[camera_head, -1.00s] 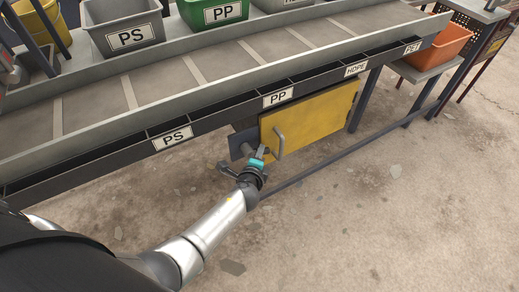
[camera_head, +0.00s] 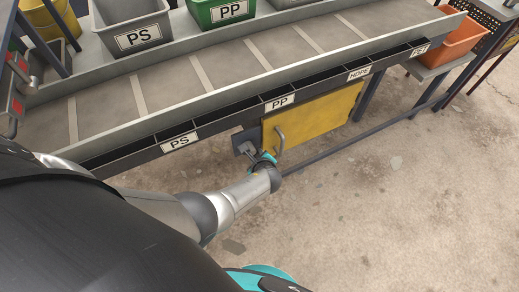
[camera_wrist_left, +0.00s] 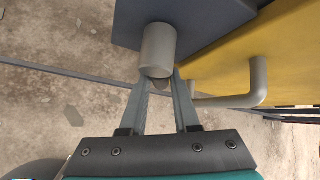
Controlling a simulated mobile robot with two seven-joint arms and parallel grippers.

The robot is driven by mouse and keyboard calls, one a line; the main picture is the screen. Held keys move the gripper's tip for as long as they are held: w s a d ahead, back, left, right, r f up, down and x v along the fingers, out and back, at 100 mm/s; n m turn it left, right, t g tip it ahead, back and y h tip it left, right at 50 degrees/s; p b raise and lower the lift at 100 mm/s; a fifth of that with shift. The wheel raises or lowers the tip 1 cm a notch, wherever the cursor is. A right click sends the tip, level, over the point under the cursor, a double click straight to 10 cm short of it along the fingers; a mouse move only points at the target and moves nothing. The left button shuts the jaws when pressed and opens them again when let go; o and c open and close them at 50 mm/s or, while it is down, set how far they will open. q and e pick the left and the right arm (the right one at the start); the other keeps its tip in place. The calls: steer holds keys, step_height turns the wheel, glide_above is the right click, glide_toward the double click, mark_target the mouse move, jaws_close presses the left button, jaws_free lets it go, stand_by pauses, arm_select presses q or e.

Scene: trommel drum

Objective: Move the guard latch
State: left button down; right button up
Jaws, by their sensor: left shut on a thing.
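The guard latch is a grey cylindrical grip (camera_wrist_left: 158,50) in front of a dark plate (camera_head: 240,142), at the left edge of the yellow guard door (camera_head: 318,116). My left gripper (camera_wrist_left: 158,84) is shut on the near end of this grip in the left wrist view. In the head view my left gripper (camera_head: 262,157) is at the latch, just below and left of the door's bar handle (camera_head: 279,141), and partly hides the latch. The bar handle (camera_wrist_left: 256,85) lies right of the fingers in the wrist view, apart from them. My right gripper is not in view.
The sorting conveyor (camera_head: 215,84) runs above the door, with labelled slots along its front. Grey PS (camera_head: 136,38) and green PP bins stand behind it. A low rail (camera_head: 390,122) runs near the floor right of the door. The concrete floor in front is clear.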

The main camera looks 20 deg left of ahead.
arm_select(q)
steer(key=shift+s+f+m+g+y, duration=0.15)
steer(key=shift+m+g+y, duration=0.15)
steer(key=shift+g+y, duration=0.25)
steer(key=shift+s+a+f+m+g+y+b, duration=0.1)
steer(key=shift+s+a+m+g+y+b, duration=0.1)
steer(key=shift+m+g+y+b, duration=0.35)
steer(key=shift+s+a+m+g+y+b, duration=0.2)
steer(key=shift+m+g+y+b, duration=0.1)
steer(key=shift+g+b, duration=0.4)
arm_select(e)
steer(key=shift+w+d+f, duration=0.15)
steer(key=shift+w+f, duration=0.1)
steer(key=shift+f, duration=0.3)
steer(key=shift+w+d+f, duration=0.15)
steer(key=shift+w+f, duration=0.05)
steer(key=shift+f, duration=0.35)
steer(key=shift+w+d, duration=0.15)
arm_select(q)
steer(key=c, duration=0.7)
jaws_free()
steer(key=shift+o, duration=0.2)
